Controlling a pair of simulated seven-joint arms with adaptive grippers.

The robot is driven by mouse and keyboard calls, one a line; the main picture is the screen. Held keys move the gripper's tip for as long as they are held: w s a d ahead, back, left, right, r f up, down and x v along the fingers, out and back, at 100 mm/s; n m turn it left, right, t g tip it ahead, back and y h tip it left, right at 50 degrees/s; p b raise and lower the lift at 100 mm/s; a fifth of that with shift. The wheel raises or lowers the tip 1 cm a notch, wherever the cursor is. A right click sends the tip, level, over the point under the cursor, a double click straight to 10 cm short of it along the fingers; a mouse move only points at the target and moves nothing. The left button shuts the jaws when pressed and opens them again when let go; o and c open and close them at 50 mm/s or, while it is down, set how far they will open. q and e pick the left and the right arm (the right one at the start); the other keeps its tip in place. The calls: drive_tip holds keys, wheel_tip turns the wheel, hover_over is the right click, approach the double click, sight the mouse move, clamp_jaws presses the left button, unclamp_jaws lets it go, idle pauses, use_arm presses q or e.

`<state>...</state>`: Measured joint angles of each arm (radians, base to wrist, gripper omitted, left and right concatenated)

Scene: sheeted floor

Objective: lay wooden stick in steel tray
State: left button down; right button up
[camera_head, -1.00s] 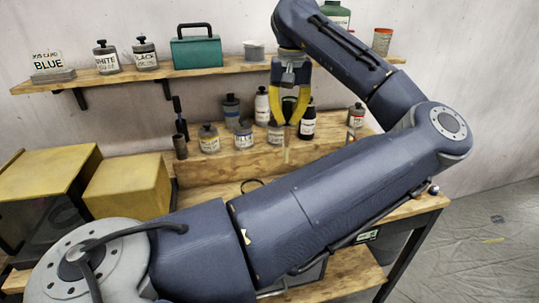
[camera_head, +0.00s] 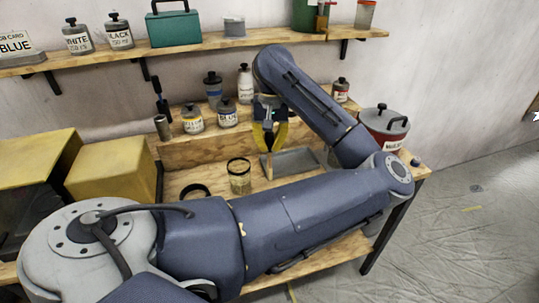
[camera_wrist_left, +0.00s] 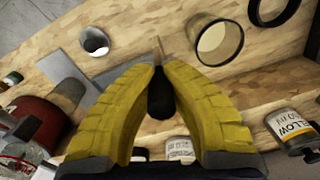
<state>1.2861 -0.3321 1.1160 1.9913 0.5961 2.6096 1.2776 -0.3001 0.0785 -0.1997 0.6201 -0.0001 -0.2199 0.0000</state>
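My left gripper (camera_head: 268,148) is shut on the wooden stick (camera_head: 268,168), a thin pale stick pointing down below the fingertips. In the left wrist view the stick (camera_wrist_left: 157,48) pokes out past the yellow fingertips (camera_wrist_left: 157,68). The steel tray (camera_head: 301,159) is a shallow grey tray on the bench, just right of the stick. Its near part is hidden behind my arm. I cannot tell whether the stick's lower end touches the bench or the tray edge. My right gripper is not in view.
An open glass jar (camera_head: 239,178) and a black ring (camera_head: 195,190) are left of the stick. A red pot (camera_head: 384,128) stands right of the tray. Several bottles, including a white one (camera_head: 245,83), line the raised step behind. A metal cup (camera_wrist_left: 93,40) shows in the wrist view.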

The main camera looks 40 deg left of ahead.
sight(270, 155)
use_arm(q)
drive_tip(key=shift+f, duration=2.05)
drive_tip(key=c, duration=1.5)
unclamp_jaws()
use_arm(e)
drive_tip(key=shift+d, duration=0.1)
use_arm(q)
wheel_tip(270, 155, up, 12)
drive_tip(key=shift+w+d+f, duration=0.1)
drive_tip(key=shift+f, duration=0.15)
drive_tip(key=shift+r, duration=0.3)
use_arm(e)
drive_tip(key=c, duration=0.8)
